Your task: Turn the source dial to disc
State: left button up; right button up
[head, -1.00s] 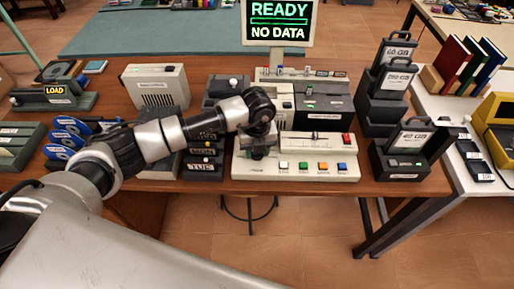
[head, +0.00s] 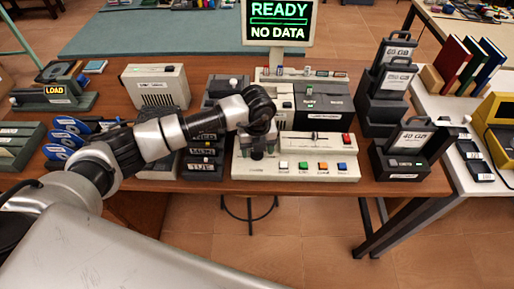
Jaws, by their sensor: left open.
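The console (head: 240,172) is a cream panel on the wooden table, with green, white, orange and blue buttons along its front. My left gripper (head: 257,152) points down over the left part of this panel. It is open, with its fingers low around or just above the spot where a knob may be. The source dial itself is hidden behind the gripper, so I cannot tell its setting or whether the fingers touch it. The screen (head: 278,22) at the back reads READY and NO DATA. My right gripper is not in view.
A red button and slider (head: 315,143) sit just right of the gripper. Dark labelled drawers (head: 204,165) stand close on its left. Dark drive units (head: 405,150) stand to the right. A cream speaker box (head: 155,87) is at the back left.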

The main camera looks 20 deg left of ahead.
pick_arm(q)
notch_tip(320, 180, up, 10)
jog(key=b, duration=0.1)
jog(key=shift+r, duration=0.2)
dwell(0.4)
